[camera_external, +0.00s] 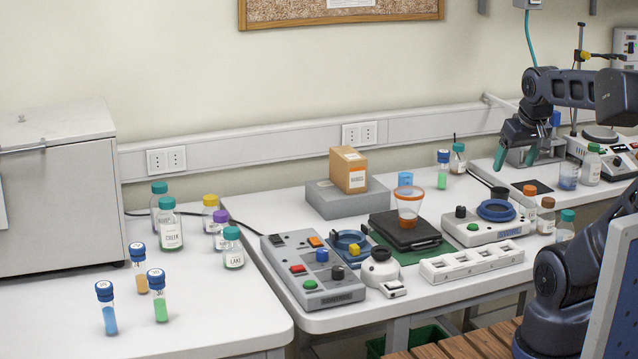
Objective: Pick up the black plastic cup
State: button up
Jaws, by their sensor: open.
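I cannot make out a cup that is clearly black. A clear cup with an orange rim and orange bottom (409,205) stands upright on a black flat device (385,226) on the middle table. A small dark object (499,192) shows behind the blue ring (496,210) on a white device; I cannot tell whether it is a cup. My gripper (514,162) is at the upper right, pointing down above the back of the tables, with its teal-tipped fingers apart. It is empty and clear of the orange-rimmed cup, to its right.
A cardboard box (348,170) sits on a grey block (326,199). A button panel (312,272) and a white slotted rack (471,262) line the front. Several capped bottles and tubes stand on the left table (215,318). Bottles (528,203) also stand at the right.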

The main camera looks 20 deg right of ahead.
jog(key=n+g+h, duration=0.4)
jog(key=n+g, duration=0.1)
jog(key=n, duration=1.1)
send_over(500, 191)
jog(key=s+a, duration=0.1)
jog(key=a, duration=0.3)
notch_tip(500, 191, down, 23)
jog(key=shift+f, duration=0.1)
jog(key=shift+s+d+x, duration=0.15)
jog(key=shift+x, duration=0.7)
jog(key=shift+s+d+x, duration=0.1)
jog(key=shift+s+x, duration=0.05)
jog(key=shift+x, duration=0.7)
jog(key=shift+s+d+x, duration=0.1)
jog(key=shift+d+x, duration=0.05)
jog(key=shift+x, duration=0.7)
jog(key=c, duration=1.1)
